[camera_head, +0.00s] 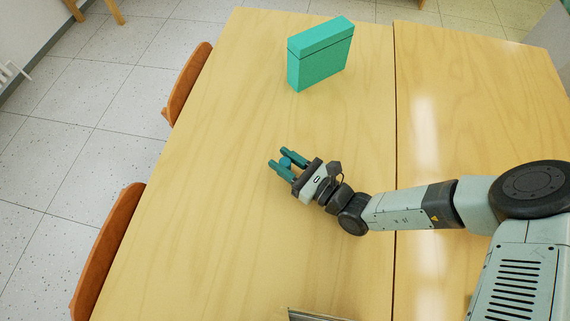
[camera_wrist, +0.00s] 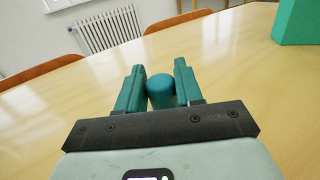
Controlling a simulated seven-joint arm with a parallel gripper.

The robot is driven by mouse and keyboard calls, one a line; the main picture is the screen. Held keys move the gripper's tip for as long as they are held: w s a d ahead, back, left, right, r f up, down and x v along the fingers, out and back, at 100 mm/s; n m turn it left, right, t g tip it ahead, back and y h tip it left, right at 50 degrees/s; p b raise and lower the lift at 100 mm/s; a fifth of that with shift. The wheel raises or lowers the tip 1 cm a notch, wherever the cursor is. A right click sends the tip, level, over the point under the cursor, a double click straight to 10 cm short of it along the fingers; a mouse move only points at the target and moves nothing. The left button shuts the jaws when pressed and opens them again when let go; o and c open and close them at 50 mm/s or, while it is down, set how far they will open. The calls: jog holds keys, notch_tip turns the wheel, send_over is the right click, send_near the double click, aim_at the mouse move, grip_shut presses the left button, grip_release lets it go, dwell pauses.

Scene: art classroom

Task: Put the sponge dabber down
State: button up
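The sponge dabber (camera_wrist: 160,91) is a small blue-teal piece with a rounded end, between the two teal fingers of my gripper (camera_head: 286,162). In the wrist view, it fills the gap between the fingers of my gripper (camera_wrist: 160,90), which look shut on it. In the head view, only a small blue bit of the dabber (camera_head: 285,163) shows between the fingers. My gripper points to the upper left, low over the wooden table (camera_head: 230,230). Whether the dabber touches the tabletop is hidden by the fingers and the gripper body.
A teal box (camera_head: 318,58) stands upright farther back on the table; its edge also shows in the wrist view (camera_wrist: 297,24). Two orange-brown chairs (camera_head: 108,250) line the left edge. A thin object (camera_head: 312,315) lies at the near edge. The tabletop around my gripper is clear.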

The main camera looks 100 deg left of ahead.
jog(key=c, duration=0.4)
notch_tip(320, 180, up, 10)
jog(key=r, duration=0.1)
notch_tip(320, 180, up, 10)
send_over(285, 161)
jog(key=w+a+f+m+t+y, duration=0.1)
jog(key=w+a+m+t+y, duration=0.25)
jog(key=w, duration=0.55)
jog(key=w+a+f+m+t+y, duration=0.1)
jog(key=w+a+m+t+y, duration=0.15)
jog(key=w+a, duration=0.45)
jog(key=w+d+f+m+t+y, duration=0.1)
jog(key=w+m+t+y, duration=0.6)
jog(key=w, duration=1.8)
jog(key=w+d+r+m+t+h, duration=0.1)
jog(key=w+d+m+t+h, duration=0.2)
jog(key=w+d+t, duration=0.65)
jog(key=w+d+r+m+t+h, duration=0.1)
jog(key=w+d+m+t+h, duration=0.35)
jog(key=w, duration=1.05)
jog(key=w+d+r+m+t+h, duration=0.1)
jog(key=w+d+m+t+h, duration=0.15)
jog(key=w+d, duration=0.85)
jog(key=a+f, duration=0.1)
jog(key=f, duration=0.6)
jog(key=w+a+f, duration=0.1)
jog(key=f, duration=1.2)
jog(key=shift+w+a+f, duration=0.15)
jog(key=shift+a+f, duration=0.2)
jog(key=shift+a, duration=0.05)
